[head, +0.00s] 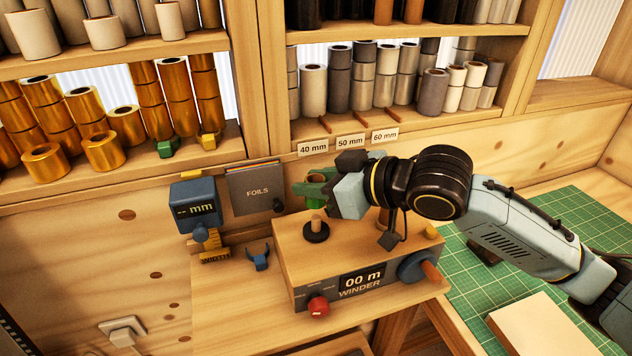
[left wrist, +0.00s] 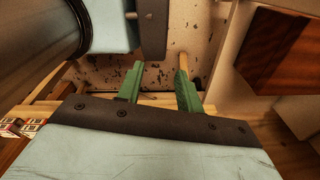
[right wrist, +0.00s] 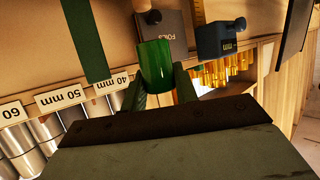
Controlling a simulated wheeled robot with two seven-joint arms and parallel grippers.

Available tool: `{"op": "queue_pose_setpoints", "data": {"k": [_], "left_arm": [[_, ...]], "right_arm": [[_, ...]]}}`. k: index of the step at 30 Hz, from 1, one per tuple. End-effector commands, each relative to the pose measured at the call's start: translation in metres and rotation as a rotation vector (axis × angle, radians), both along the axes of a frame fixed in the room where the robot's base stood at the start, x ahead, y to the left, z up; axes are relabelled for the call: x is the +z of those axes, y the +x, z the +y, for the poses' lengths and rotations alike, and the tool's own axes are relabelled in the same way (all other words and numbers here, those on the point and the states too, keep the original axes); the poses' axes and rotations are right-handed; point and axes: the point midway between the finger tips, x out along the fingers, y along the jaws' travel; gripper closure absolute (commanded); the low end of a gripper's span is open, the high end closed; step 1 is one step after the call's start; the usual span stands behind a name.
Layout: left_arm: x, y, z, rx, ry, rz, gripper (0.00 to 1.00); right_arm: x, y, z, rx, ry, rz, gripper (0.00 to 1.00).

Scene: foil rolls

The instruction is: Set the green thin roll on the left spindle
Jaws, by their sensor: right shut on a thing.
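The green roll (right wrist: 155,64) is upright between the fingers of my right gripper (right wrist: 160,88) in the right wrist view. In the head view my right gripper (head: 322,190) is shut on this roll, just above the left spindle (head: 316,223), a wooden peg on a black base on the winder (head: 295,250). The peg's top appears just below the roll; whether they touch I cannot tell. The right spindle (head: 385,217) is partly hidden by my right arm. My left gripper (left wrist: 160,82) shows only in the left wrist view, its green fingers apart and nothing between them.
A blue gauge reading "-- mm" (head: 195,207) and a grey FOILS folder (head: 255,190) are left of the winder. Shelves of gold and grey rolls stand behind. A blue clip (head: 259,260) lies by the winder. A green cutting mat (head: 560,222) is at right.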

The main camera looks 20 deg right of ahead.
Motion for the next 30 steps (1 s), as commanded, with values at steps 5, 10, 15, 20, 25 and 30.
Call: {"op": "queue_pose_setpoints", "data": {"k": [5, 10, 15, 20, 25, 30], "left_arm": [[-0.010, 0.015, -0.001, 0.000, -0.003, -0.025, 0.64], [-0.019, 0.014, -0.001, -0.001, -0.003, -0.024, 0.64], [-0.026, 0.010, -0.001, -0.001, -0.002, -0.016, 0.64], [-0.028, 0.006, -0.001, -0.001, -0.001, -0.010, 0.64], [-0.031, 0.005, -0.001, -0.001, -0.002, -0.009, 0.64], [-0.034, 0.005, -0.001, -0.001, -0.001, -0.009, 0.64]], "right_arm": [[-0.008, 0.000, 0.000, 0.000, 0.000, -0.001, 0.92], [-0.014, 0.000, 0.000, 0.000, 0.001, -0.002, 0.92], [-0.020, 0.000, 0.000, 0.000, 0.001, -0.001, 0.92], [-0.028, 0.000, 0.000, 0.000, 0.000, 0.001, 0.92], [-0.037, 0.000, 0.000, 0.000, 0.000, 0.001, 0.92], [-0.046, 0.000, 0.000, 0.000, 0.000, 0.001, 0.92]]}}
